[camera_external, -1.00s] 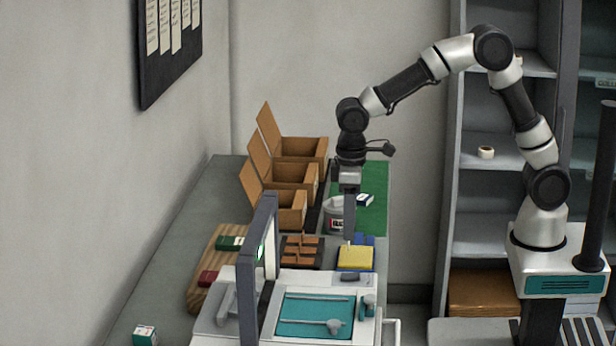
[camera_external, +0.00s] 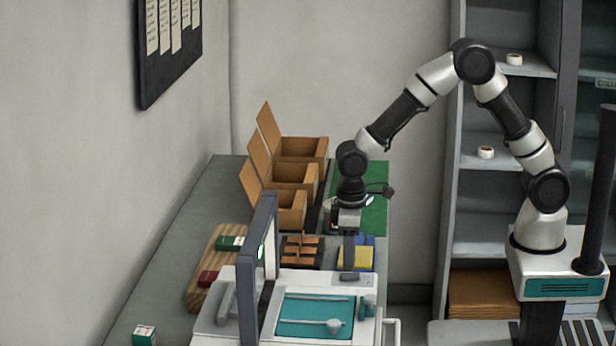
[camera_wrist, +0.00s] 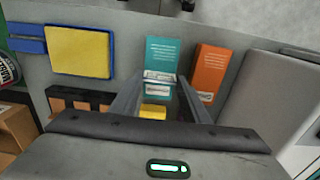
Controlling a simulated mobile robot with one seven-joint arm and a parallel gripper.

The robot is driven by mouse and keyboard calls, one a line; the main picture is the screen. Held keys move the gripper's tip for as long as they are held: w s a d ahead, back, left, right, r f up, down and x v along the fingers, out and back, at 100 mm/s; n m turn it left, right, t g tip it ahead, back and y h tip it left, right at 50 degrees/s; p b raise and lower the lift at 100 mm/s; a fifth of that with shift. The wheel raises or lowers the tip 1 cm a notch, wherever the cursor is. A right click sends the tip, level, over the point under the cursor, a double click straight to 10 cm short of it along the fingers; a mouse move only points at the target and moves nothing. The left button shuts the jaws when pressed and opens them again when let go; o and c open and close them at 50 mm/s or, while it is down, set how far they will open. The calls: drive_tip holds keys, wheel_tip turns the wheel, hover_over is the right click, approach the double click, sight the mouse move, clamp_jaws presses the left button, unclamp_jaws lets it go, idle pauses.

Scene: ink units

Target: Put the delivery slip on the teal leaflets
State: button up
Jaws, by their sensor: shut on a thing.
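The teal leaflets (camera_wrist: 163,52) stand in the upper middle of the wrist view, just beyond my fingertips. A small pale slip (camera_wrist: 160,76), which looks like the delivery slip, lies between the tips of my gripper (camera_wrist: 160,82), in front of the lower teal leaflets. My gripper is shut on it. I cannot tell whether the slip touches the leaflets. In the external view my gripper (camera_external: 349,274) points down at the back edge of the white machine; the slip and leaflets cannot be made out there.
Orange leaflets (camera_wrist: 209,66) stand just right of the teal ones. A yellow pad (camera_wrist: 80,52) on blue and a dark tray with orange pieces (camera_wrist: 78,103) are at left. The white machine (camera_external: 300,282) with its upright screen (camera_external: 258,255) stands in front. Open cardboard boxes (camera_external: 296,180) are behind.

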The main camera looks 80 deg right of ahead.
drive_tip(key=shift+f, duration=0.2)
drive_tip(key=o, duration=1)
